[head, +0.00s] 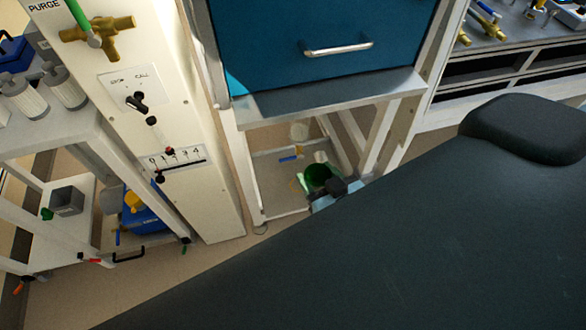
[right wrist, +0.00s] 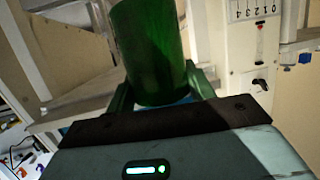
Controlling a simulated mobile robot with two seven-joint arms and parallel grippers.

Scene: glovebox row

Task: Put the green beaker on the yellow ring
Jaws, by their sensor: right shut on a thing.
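The green beaker (head: 317,175) shows in the head view low in front of the frame under the blue drawer. In the right wrist view the green beaker (right wrist: 150,50) stands large between the two fingers. My right gripper (head: 335,188) is shut on it; it also shows in the right wrist view (right wrist: 160,90). Dark parts of my own arm hide the lower right of the head view. I cannot make out a yellow ring in either view. My left gripper is not in view.
A blue drawer cabinet (head: 295,40) sits above an open frame with a low shelf (head: 280,200), where small items lie. A white control panel (head: 165,110) stands left of it. A bench (head: 525,45) with tools is at the right.

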